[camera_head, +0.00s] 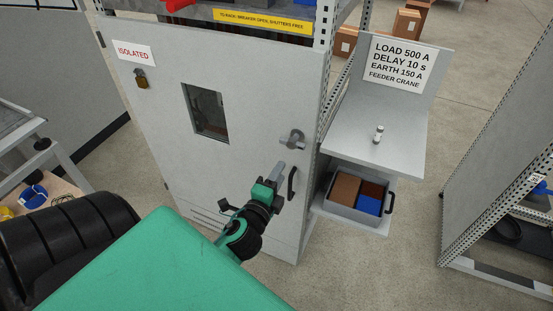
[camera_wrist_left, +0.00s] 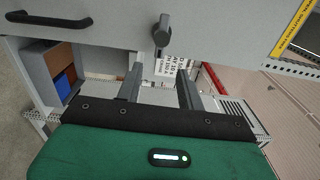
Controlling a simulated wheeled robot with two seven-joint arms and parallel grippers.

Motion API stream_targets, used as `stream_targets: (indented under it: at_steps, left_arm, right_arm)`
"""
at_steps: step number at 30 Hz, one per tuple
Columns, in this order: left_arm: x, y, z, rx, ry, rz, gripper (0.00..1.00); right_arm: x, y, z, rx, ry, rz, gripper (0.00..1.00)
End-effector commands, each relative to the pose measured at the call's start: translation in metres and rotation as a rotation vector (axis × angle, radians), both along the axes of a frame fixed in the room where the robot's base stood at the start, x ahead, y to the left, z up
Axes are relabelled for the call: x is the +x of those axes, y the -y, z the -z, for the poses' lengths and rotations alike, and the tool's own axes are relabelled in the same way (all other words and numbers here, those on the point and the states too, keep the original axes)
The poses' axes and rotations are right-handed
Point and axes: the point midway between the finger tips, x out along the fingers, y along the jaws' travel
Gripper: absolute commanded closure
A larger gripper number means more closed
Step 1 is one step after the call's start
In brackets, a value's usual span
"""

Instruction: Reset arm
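My left arm comes in from the bottom left, and its gripper (camera_head: 279,172) hangs in front of the lower right part of the grey cabinet door (camera_head: 235,135). It is beside the black pull handle (camera_head: 292,184) and below the grey rotary handle (camera_head: 292,139). In the left wrist view the two fingers (camera_wrist_left: 160,85) are apart with nothing held between them. The rotary handle (camera_wrist_left: 162,32) shows beyond the fingertips, apart from them. The pull handle (camera_wrist_left: 48,19) shows at the upper left there. My right gripper is in neither view.
A shelf (camera_head: 365,140) right of the cabinet carries a small white cylinder (camera_head: 378,133) and a load sign (camera_head: 398,65). Below it a grey bin (camera_head: 358,212) holds brown and blue blocks. A padlock (camera_head: 141,80) hangs on the door under an ISOLATED sign. Another panel (camera_head: 500,170) stands at right.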

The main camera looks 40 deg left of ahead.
Motion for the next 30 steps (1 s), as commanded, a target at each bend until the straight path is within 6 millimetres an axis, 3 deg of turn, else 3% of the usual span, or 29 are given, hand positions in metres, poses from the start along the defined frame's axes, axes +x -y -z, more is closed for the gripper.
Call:
stream_targets:
  at_steps: [6,23,26,29,30]
  left_arm:
    - [-0.008,0.002,0.000,0.000,0.000,-0.001,0.62]
    - [-0.006,0.002,0.006,-0.010,-0.010,0.001,0.62]
    - [-0.003,0.004,0.036,-0.057,-0.056,0.007,0.62]
    - [0.001,0.007,0.095,-0.151,-0.147,0.012,0.62]
    - [0.000,0.010,0.124,-0.199,-0.192,0.012,0.62]
  right_arm:
    - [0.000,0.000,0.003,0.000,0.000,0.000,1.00]
    - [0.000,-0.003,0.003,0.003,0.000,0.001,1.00]
    - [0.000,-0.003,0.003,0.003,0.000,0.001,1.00]
    - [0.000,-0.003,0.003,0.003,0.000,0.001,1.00]
    - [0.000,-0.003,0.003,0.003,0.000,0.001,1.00]
